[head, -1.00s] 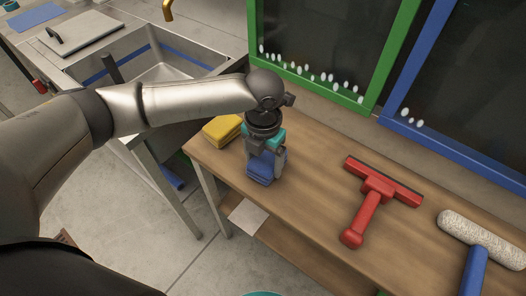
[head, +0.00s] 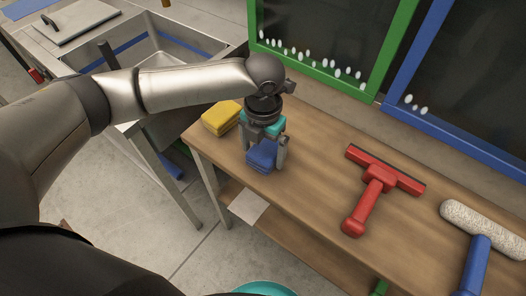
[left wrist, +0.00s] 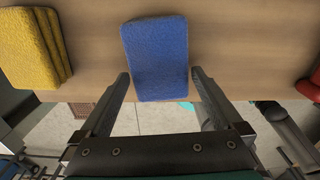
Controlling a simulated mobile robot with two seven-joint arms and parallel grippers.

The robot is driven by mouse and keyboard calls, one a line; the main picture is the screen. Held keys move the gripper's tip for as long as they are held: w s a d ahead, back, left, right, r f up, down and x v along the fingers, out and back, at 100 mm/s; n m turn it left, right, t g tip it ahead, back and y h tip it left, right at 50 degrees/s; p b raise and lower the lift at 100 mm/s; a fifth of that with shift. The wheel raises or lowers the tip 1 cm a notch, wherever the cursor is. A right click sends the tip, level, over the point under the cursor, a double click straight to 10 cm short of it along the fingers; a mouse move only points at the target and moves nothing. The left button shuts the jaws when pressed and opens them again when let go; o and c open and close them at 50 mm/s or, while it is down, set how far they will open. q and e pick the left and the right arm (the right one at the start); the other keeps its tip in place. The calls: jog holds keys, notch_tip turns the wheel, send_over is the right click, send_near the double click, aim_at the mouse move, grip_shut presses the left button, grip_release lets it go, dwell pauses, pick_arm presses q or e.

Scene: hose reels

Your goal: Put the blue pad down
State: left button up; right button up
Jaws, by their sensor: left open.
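The blue pad (head: 262,154) lies flat on the wooden bench close to its front edge, beside the yellow pad. My left gripper (head: 265,150) points down over it and is open, with one finger on each side of the pad. In the left wrist view the blue pad (left wrist: 156,50) shows between and beyond the open fingertips (left wrist: 160,76), with a gap on both sides. In the head view the fingers hide part of it. My right gripper is not in view.
A stacked yellow pad (head: 221,117) lies left of the gripper. A red squeegee (head: 372,190) and a white roller with a blue handle (head: 482,232) lie to the right. Green (head: 310,77) and blue (head: 405,75) frames stand behind. A sink (head: 160,60) is at the left.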

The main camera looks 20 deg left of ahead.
aim_at(266, 150)
pick_arm(q)
notch_tip(266, 150, up, 15)
jog(key=p, duration=0.3)
jog(key=shift+w+d+f, duration=0.2)
jog(key=shift+w+d, duration=0.05)
jog(key=shift+w, duration=0.1)
